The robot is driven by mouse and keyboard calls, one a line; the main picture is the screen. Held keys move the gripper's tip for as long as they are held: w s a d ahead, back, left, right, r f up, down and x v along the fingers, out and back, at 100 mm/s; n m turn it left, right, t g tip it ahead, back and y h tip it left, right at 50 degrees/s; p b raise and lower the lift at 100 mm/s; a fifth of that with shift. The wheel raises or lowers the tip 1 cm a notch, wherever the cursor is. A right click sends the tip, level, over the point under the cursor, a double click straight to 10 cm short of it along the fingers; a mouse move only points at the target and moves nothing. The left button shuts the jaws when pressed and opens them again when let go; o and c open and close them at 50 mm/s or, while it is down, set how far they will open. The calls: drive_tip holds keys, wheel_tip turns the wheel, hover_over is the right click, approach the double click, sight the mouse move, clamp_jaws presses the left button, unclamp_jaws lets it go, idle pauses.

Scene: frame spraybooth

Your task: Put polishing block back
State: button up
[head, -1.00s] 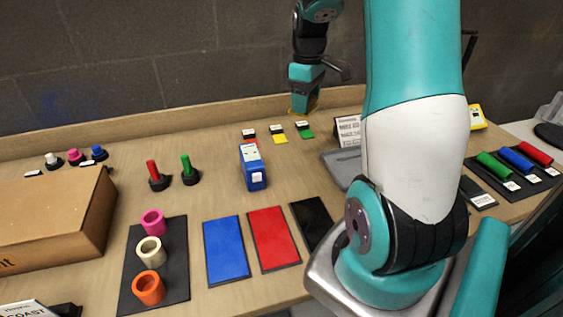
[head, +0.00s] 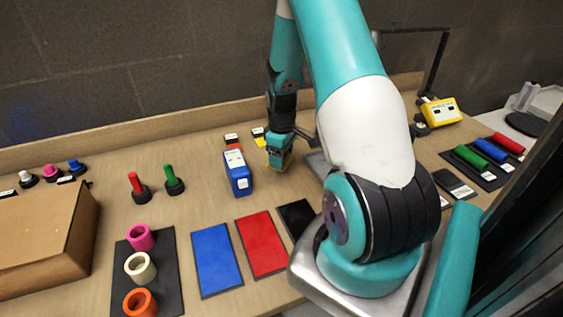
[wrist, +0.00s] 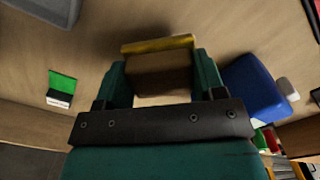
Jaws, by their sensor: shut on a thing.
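My gripper (head: 280,158) is shut on a brownish block with a yellow edge (wrist: 160,62), which I take to be the polishing block. In the wrist view the block sits between both fingers of my gripper (wrist: 162,80). In the head view only a little yellow of it shows under the fingers. The gripper is low over the table, just right of a blue block with a white label (head: 238,173). I cannot tell whether the held block touches the table. The blue block also shows in the wrist view (wrist: 252,86).
Small tags, red (head: 232,142) and yellow (head: 259,137), lie behind the blue block; a green one (wrist: 62,88) shows in the wrist view. Blue (head: 217,259), red (head: 262,244) and black mats lie in front. A yellow box (head: 440,111) stands back right.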

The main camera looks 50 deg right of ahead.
drive_tip(key=shift+f, duration=1.5)
drive_tip(key=shift+f, duration=0.1)
drive_tip(key=shift+f, duration=0.15)
drive_tip(key=o, duration=1.1)
drive_tip(key=shift+c, duration=0.2)
drive_tip(key=shift+r, duration=0.2)
